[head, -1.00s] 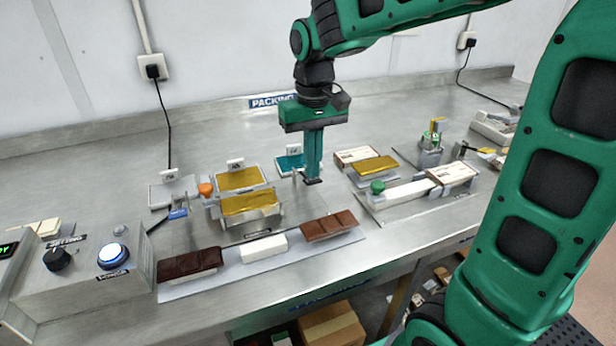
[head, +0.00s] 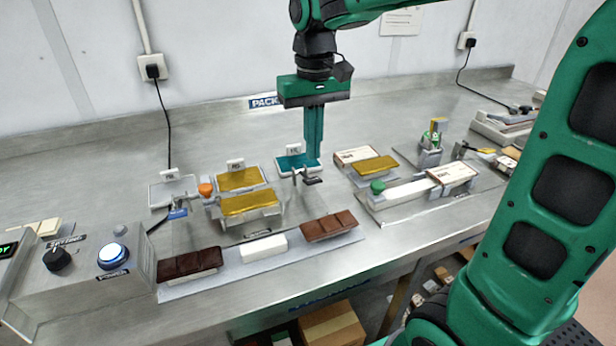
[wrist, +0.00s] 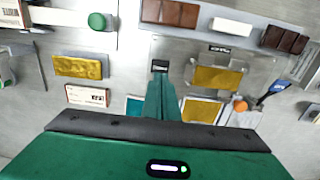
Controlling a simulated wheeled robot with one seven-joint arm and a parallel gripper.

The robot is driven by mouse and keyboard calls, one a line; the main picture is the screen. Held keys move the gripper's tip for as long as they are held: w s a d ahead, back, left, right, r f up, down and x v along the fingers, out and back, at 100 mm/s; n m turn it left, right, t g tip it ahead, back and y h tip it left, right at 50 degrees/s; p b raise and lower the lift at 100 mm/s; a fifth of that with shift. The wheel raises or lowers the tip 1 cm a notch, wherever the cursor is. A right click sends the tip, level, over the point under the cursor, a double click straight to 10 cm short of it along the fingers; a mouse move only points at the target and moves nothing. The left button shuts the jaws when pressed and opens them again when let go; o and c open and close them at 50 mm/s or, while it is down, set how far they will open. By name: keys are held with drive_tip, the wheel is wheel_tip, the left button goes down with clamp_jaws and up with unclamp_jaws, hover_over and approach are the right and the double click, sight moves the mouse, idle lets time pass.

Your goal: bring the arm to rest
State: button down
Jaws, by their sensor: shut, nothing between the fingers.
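My gripper (head: 314,155) is green, points down and hangs above the back part of the steel bench, near the teal card. Its fingers are together with nothing between them. In the wrist view my gripper (wrist: 162,95) shows its closed fingers above the bench. My green arm reaches in from the right and across the top of the head view.
Below are a gold mould (head: 250,203), a teal card (head: 297,163) and a dark clamp (head: 309,179). Chocolate bars (head: 189,264) lie on a front strip. A box with a lit blue button (head: 112,256) stands left. A green knob (head: 377,187) is right.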

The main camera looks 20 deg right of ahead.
idle(0.4)
drive_tip(key=s+d+f+m, duration=0.3)
drive_tip(key=s+d, duration=0.5)
drive_tip(key=s, duration=0.3)
drive_tip(key=s+d+f+m, duration=0.3)
drive_tip(key=s+d+f, duration=0.3)
drive_tip(key=s+d, duration=0.3)
drive_tip(key=s, duration=0.3)
drive_tip(key=shift+s+d+f, duration=0.2)
drive_tip(key=shift+d, duration=0.05)
drive_tip(key=shift+w+f, duration=0.25)
drive_tip(key=shift+w, duration=0.4)
drive_tip(key=c, duration=2.4)
unclamp_jaws()
drive_tip(key=shift+c, duration=0.2)
